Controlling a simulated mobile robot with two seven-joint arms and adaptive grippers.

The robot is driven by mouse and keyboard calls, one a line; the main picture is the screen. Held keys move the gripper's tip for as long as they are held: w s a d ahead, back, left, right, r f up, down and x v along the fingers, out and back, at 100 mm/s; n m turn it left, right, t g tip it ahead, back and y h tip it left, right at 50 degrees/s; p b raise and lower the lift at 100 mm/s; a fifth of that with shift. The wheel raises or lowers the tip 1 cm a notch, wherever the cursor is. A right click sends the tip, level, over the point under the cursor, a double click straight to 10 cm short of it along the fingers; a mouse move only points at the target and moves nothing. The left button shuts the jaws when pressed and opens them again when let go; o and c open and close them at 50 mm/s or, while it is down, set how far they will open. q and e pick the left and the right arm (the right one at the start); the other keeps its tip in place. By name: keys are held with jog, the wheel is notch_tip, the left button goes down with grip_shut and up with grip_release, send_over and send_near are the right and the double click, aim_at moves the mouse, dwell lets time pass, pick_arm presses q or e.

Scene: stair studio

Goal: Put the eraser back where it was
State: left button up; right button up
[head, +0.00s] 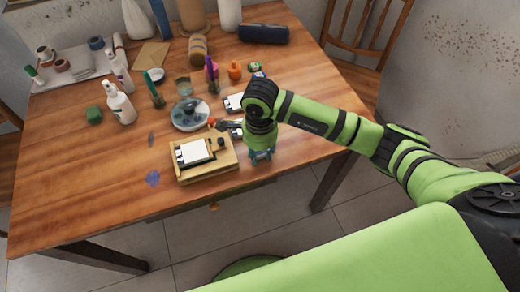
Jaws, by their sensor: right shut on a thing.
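My right gripper (261,156) points down at the table beside the right edge of a wooden tray (207,174). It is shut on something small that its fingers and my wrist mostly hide. I cannot clearly make out the eraser; the thing in the fingers may be it. The tray holds a white pad or card (194,152) and a small dark item (221,143). My left gripper is not in view.
A round dish (190,114) and a dark slender item (229,125) lie behind the tray. The wooden table's (80,190) front left is mostly clear.

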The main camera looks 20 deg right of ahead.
aim_at(260, 155)
jog(key=shift+f, duration=0.15)
jog(key=o, duration=1)
jog(key=shift+r, duration=0.4)
notch_tip(260, 155, up, 12)
jog(key=b, duration=0.2)
jog(key=shift+f, duration=0.2)
